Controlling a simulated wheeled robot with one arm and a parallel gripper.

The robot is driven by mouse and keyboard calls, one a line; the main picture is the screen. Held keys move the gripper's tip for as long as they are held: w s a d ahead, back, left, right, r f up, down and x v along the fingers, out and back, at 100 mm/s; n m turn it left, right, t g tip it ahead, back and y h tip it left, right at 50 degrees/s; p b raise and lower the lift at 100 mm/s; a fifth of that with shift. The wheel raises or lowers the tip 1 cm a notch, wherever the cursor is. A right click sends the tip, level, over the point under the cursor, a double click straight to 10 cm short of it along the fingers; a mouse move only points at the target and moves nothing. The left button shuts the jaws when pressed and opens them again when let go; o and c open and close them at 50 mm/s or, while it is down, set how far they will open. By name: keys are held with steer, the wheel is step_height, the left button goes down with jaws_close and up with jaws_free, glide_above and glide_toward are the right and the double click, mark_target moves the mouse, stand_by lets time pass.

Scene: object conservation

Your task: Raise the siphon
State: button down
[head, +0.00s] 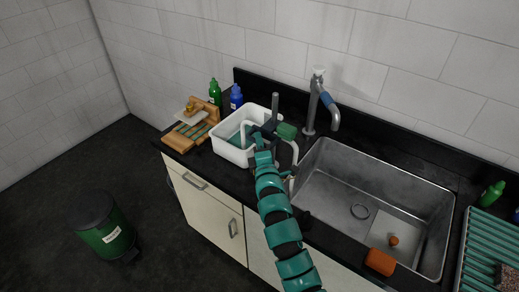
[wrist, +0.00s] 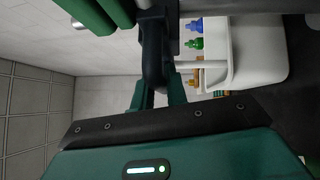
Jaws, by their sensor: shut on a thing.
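The siphon appears as a green bulb (head: 287,131) with a dark grip part and a pale curved tube (head: 295,152) hanging at the sink's left end. A white tub (head: 228,150) with greenish water stands left of the sink; a tube end seems to reach into it. My gripper (head: 264,139) is shut on the siphon's dark part, over the tub's right side. In the wrist view, my gripper's fingers (wrist: 158,92) close around the siphon's dark part (wrist: 154,55), with the green bulb beside it. The siphon's lower ends are partly hidden by my arm.
The steel sink (head: 335,185) holds a drain ring and a small brown plug-like thing. A tap (head: 316,95) stands behind. An orange sponge (head: 380,262) lies on the front edge. Green (head: 215,93) and blue (head: 236,97) bottles and a wooden rack (head: 187,135) stand left.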

step_height(320, 180, up, 7)
steer(key=shift+f+p, duration=0.15)
steer(key=shift+p, duration=0.85)
steer(key=c, duration=1.5)
jaws_free()
steer(key=shift+o, duration=0.5)
steer(key=shift+f, duration=0.1)
steer(key=b+v, duration=0.2)
steer(key=v, duration=1.5)
steer(key=shift+s, duration=0.25)
steer(key=shift+d, duration=0.1)
